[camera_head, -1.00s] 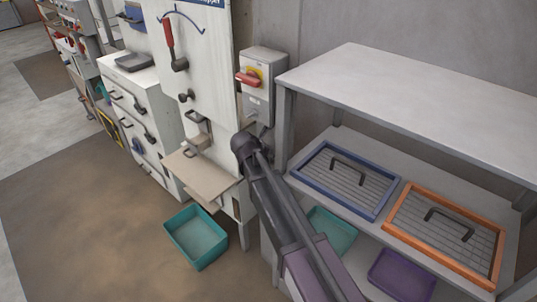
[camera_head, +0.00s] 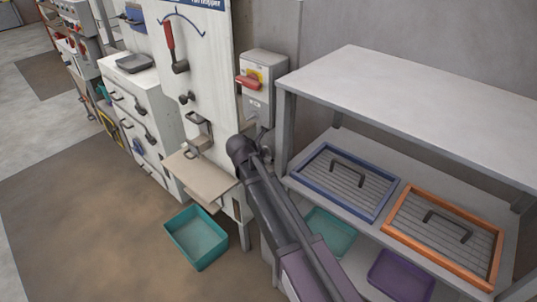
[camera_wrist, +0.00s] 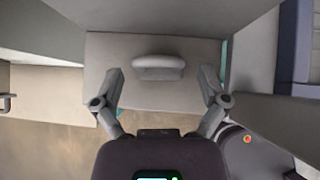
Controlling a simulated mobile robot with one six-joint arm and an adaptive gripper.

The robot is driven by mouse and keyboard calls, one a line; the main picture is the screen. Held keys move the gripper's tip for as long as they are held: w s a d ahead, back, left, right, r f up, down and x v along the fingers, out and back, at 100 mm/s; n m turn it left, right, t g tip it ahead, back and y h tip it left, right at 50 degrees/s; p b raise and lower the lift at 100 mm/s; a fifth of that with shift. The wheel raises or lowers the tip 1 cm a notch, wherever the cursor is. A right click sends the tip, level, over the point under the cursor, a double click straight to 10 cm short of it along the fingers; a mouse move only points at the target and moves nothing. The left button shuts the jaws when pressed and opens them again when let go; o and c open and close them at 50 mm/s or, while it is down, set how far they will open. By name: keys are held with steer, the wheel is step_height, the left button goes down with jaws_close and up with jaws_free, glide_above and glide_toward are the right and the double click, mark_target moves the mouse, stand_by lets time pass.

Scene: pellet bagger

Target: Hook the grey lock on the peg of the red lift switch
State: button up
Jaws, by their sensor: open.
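The red lift switch (camera_head: 249,82) is a red handle on a yellow plate, on a grey box mounted at the wall beside the white machine. Its peg is too small to make out. In the wrist view my gripper (camera_wrist: 161,75) is open, with its two fingers spread wide. A pale grey rounded piece (camera_wrist: 158,66) shows between the fingertips, against a pale flat surface; I cannot tell surely whether it is the grey lock. No finger visibly touches it. In the head view my arm hides the gripper.
A white-topped table (camera_head: 410,105) stands right of the switch, with a blue-framed tray (camera_head: 312,183) and an orange-framed tray (camera_head: 396,232) on its lower shelf. A teal bin (camera_head: 197,238) lies on the floor. The machine's small shelf (camera_head: 200,175) juts out left of my arm.

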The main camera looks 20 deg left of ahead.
steer(key=s+a, duration=0.3)
steer(key=s, duration=0.7)
steer(key=shift+s, duration=0.2)
steer(key=shift+a, duration=0.1)
steer(key=shift+f, duration=0.1)
stand_by(0.3)
